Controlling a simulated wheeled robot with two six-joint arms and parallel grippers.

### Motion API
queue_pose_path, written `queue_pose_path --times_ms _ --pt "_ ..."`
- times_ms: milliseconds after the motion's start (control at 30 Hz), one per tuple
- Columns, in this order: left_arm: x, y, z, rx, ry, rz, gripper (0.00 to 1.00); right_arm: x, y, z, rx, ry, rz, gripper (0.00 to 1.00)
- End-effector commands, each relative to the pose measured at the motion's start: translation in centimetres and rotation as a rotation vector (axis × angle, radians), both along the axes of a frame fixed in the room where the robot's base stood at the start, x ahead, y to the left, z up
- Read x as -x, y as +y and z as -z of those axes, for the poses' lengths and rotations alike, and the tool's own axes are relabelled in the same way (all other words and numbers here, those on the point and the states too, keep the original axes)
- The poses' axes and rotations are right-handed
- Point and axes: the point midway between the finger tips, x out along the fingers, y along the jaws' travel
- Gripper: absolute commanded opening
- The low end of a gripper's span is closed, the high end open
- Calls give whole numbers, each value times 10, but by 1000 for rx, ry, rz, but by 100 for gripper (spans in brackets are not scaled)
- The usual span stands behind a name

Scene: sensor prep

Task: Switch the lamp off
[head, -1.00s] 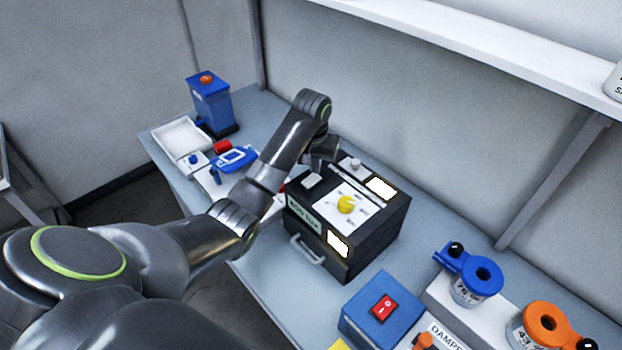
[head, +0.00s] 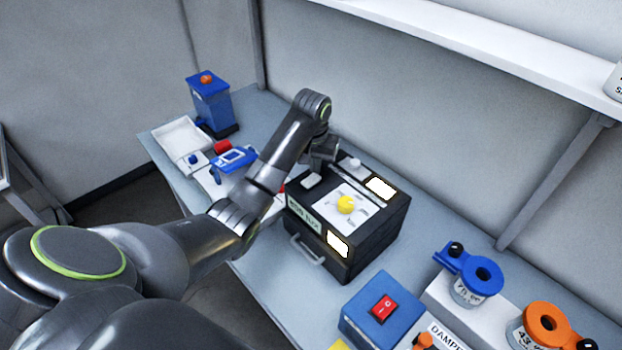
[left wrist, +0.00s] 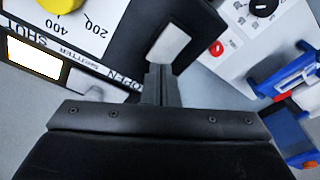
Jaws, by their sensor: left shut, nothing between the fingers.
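The black box (head: 370,250) with a yellow dial (head: 346,205) and two glowing windows (head: 338,243) stands mid-bench; its windows are lit. A small white pad (head: 312,180) sits at its back-left top corner, and shows in the left wrist view (left wrist: 168,44). My left gripper (left wrist: 160,75) is shut and empty, its tips pointing at the pad's near edge; I cannot tell whether they touch. In the head view my left wrist is over the box's back-left corner and the fingertips are hard to make out. My right gripper is not in view.
A blue box with a red rocker switch (head: 383,308) stands at the front. Blue-lidded (head: 473,278) and orange-lidded (head: 545,325) jars are at right. A shelf (head: 480,45) hangs above.

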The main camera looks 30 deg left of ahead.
Motion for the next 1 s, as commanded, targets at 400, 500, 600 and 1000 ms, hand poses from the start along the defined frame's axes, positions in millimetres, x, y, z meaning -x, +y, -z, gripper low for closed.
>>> queue_pose_path --times_ms 400,500,600,1000 --pt "0 0 3 0 1 0 0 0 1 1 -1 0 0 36" --pt "0 0 5 0 1 0 0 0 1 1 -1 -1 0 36" --pt "0 0 6 0 1 0 0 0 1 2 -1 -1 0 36" --pt "0 0 13 0 0 0 0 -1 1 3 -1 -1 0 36"
